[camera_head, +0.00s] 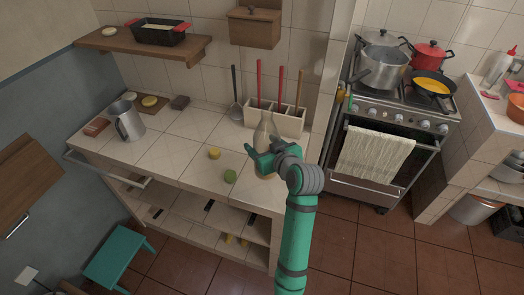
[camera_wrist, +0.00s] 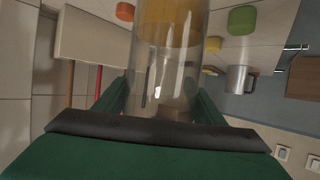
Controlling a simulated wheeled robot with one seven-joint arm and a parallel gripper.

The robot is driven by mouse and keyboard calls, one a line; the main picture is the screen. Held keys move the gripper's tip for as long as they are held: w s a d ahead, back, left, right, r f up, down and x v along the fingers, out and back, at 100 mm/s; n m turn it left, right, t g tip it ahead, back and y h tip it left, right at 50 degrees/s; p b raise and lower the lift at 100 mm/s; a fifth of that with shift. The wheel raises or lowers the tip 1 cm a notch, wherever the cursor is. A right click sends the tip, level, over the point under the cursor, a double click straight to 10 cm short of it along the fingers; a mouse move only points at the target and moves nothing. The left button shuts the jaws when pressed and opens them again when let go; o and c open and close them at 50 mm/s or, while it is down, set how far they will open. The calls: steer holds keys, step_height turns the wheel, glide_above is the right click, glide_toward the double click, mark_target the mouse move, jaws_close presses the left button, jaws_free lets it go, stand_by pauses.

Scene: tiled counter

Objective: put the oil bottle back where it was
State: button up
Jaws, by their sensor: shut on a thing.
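The oil bottle (camera_head: 264,129) is a clear bottle with a narrow neck, near the right end of the tiled counter in the head view. In the wrist view the bottle (camera_wrist: 172,70) stands between my fingers (camera_wrist: 160,105), with yellow-orange oil inside. It looks about upright in the head view. I cannot tell whether its base touches the counter (camera_head: 185,150).
A utensil holder (camera_head: 288,122) with red-handled tools stands just behind the bottle. A green round item (camera_head: 230,176) and a yellow one (camera_head: 214,153) lie to its left. An orange item (camera_wrist: 125,12) shows in the wrist view. A metal jug (camera_head: 129,124) stands farther left; the stove (camera_head: 390,118) is right.

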mark_target(267, 145)
steer(key=shift+f, duration=1.5)
steer(key=shift+f, duration=0.15)
steer(key=o, duration=1.4)
steer(key=shift+c, duration=0.2)
steer(key=shift+r, duration=0.2)
steer(key=v, duration=1.2)
steer(key=shift+f, duration=0.1)
